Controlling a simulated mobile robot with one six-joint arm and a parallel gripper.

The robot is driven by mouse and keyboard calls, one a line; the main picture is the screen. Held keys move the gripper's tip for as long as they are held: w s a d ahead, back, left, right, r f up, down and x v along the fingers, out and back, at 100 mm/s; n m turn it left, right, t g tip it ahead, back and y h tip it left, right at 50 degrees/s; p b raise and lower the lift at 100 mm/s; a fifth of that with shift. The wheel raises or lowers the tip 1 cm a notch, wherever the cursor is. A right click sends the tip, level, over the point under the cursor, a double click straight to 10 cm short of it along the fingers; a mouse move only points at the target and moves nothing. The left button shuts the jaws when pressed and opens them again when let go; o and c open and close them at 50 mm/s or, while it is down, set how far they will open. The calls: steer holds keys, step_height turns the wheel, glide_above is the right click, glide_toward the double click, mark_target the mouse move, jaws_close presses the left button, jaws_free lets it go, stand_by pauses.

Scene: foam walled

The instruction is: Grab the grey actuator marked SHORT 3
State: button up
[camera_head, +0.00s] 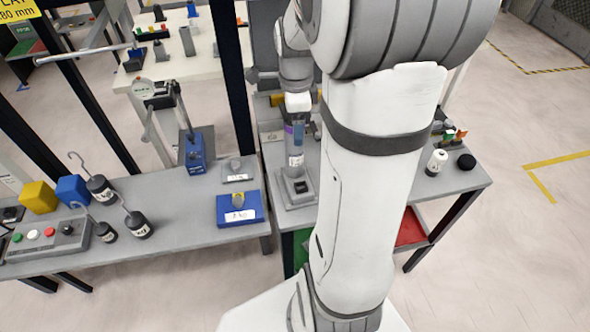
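My arm rises through the middle of the head view and bends away to a white and grey wrist over the grey bench. The end of my gripper (298,104) points down there, small and partly behind my arm; its fingers are not clear. Just below it, an upright grey piece with blue and purple parts and a small white label (296,160) appears above a grey square base (299,190) with a dark centre. The label is too small to read, so I cannot tell whether this is the actuator marked SHORT 3. Contact between gripper and piece is unclear.
A blue box with a white label (240,212), a small grey block (238,172) and a blue stand (195,152) are to the left. Hooked dark weights (138,224) and a button box (48,240) lie farther left. A white cylinder (436,162) and black puck (466,161) stand right.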

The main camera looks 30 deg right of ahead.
jaws_close()
stand_by(0.8)
